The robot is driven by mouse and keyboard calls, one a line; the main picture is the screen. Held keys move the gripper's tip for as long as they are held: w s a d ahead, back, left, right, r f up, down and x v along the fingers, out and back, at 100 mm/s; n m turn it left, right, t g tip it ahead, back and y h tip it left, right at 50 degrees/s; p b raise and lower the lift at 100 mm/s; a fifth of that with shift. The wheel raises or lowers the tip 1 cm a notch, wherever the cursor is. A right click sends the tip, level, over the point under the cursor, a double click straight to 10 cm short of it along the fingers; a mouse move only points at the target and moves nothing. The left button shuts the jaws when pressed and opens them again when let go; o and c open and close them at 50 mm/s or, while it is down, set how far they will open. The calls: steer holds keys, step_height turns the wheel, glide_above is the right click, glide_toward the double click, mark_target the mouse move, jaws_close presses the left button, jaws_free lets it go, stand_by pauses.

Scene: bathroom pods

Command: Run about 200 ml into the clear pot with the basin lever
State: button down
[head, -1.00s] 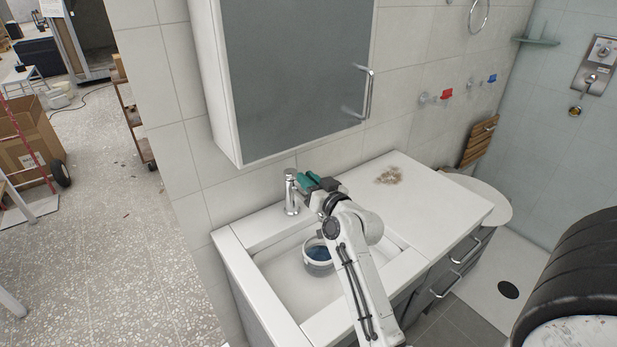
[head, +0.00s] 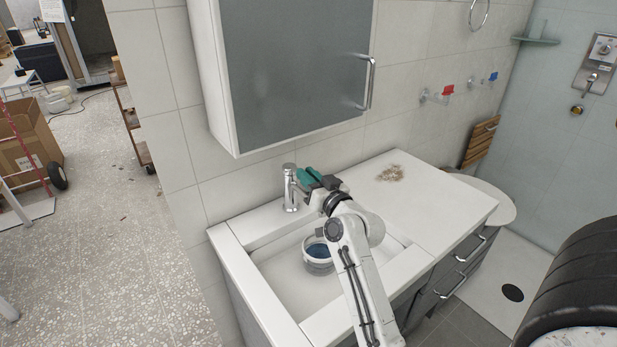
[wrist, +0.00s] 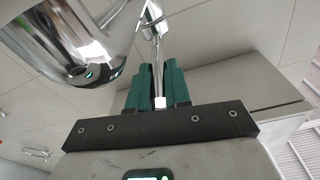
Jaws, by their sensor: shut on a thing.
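The chrome basin tap (head: 290,190) stands at the back left of the basin (head: 270,283). My gripper (head: 308,177) is at the tap's top, its green fingers just right of the tap body. In the wrist view, the fingers (wrist: 158,72) are shut on the thin chrome lever (wrist: 156,45), with the tap body (wrist: 85,40) large at the upper left. The clear pot (head: 316,267) stands upright in the basin, partly hidden by my arm. Something blue, perhaps water, shows inside it; I cannot read its level or see a stream.
A grey-fronted cabinet (head: 295,75) hangs above the tap, close over my gripper. The white counter (head: 430,205) to the right is mostly clear, with a small brownish patch (head: 390,173) near the wall. Red (head: 447,89) and blue (head: 492,76) wall taps are farther right.

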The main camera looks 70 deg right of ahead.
steer(key=c, duration=1.1)
jaws_free()
steer(key=shift+b+v, duration=1)
steer(key=shift+v, duration=4.35)
steer(key=shift+a+r, duration=0.1)
steer(key=shift+r, duration=0.05)
